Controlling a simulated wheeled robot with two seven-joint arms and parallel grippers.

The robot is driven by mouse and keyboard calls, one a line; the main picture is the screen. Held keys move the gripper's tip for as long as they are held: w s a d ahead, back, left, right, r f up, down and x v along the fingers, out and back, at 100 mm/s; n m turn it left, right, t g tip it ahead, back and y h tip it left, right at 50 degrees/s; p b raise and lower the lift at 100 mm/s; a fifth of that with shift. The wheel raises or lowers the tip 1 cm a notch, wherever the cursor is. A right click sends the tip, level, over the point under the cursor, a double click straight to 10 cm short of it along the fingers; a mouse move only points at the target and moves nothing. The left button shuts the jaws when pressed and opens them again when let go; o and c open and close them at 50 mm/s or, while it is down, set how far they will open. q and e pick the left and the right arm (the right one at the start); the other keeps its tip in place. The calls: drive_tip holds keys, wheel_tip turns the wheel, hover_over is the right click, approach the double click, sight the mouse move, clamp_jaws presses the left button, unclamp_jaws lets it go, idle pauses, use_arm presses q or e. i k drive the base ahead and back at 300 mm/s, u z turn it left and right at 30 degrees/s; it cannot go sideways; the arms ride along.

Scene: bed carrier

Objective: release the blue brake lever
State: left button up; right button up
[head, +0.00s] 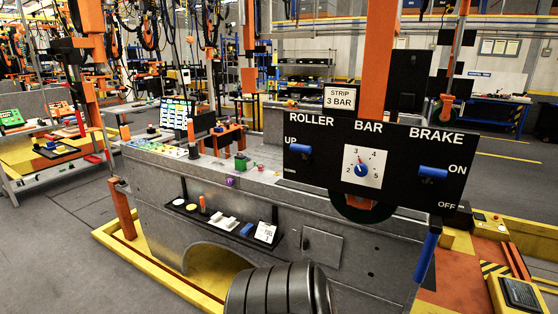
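The blue brake lever (433,173) sits on the black control panel (398,158) at the right, under the word BRAKE. It lies nearly level, beside the ON label and above the OFF label. The same panel carries a blue ROLLER lever (301,149) near the UP label and a white BAR dial (364,167) with a blue knob. Neither of my grippers shows in the head view.
The panel stands in front of a grey vehicle body (330,210) on a yellow frame. A small shelf (223,221) holds several small parts. Grey floor (60,250) is clear at left.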

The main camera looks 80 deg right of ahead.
sight(430, 173)
drive_tip(key=i, duration=0.9)
drive_tip(key=z, duration=3.1)
